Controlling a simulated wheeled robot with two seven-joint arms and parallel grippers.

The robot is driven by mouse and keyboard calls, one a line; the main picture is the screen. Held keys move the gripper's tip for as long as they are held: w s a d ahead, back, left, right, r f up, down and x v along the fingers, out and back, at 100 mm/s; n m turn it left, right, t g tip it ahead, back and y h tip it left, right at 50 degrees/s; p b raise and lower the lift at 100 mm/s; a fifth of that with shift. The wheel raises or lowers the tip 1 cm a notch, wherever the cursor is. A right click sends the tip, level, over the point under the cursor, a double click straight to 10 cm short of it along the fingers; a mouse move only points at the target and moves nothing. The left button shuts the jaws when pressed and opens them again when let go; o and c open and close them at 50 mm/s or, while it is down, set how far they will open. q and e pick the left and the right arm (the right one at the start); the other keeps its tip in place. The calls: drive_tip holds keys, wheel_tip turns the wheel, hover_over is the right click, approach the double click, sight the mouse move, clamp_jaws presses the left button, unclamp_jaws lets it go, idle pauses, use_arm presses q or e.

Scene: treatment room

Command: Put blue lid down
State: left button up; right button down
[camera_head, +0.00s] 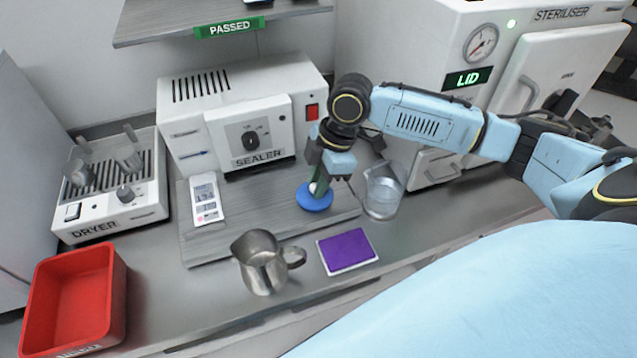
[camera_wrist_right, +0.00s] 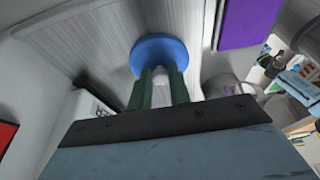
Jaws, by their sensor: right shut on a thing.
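The blue lid (camera_head: 314,199) is a round blue disc with a pale knob. It is at the right part of the grey ribbed board (camera_head: 250,229) in front of the sealer. My right gripper (camera_head: 318,184) points down over it with its green fingers shut on the knob. In the right wrist view the lid (camera_wrist_right: 160,52) is at the fingertips of the gripper (camera_wrist_right: 160,78), with the board behind it. I cannot tell whether the lid touches the board. My left gripper is not in view.
A clear beaker (camera_head: 384,191) stands just right of the lid. A metal jug (camera_head: 263,264) and a purple pad (camera_head: 346,251) are in front. The sealer (camera_head: 238,115) is behind, a white pouch (camera_head: 206,200) lies left, and a red bin (camera_head: 76,297) is far left.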

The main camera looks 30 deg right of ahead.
drive_tip(key=shift+f, duration=0.4)
drive_tip(key=c, duration=1.3)
unclamp_jaws()
drive_tip(key=shift+f, duration=0.1)
drive_tip(key=shift+r, duration=0.3)
drive_tip(key=p+v, duration=1.1)
drive_tip(key=p, duration=0.3)
drive_tip(key=shift+d+r, duration=0.25)
drive_tip(key=shift+r, duration=0.1)
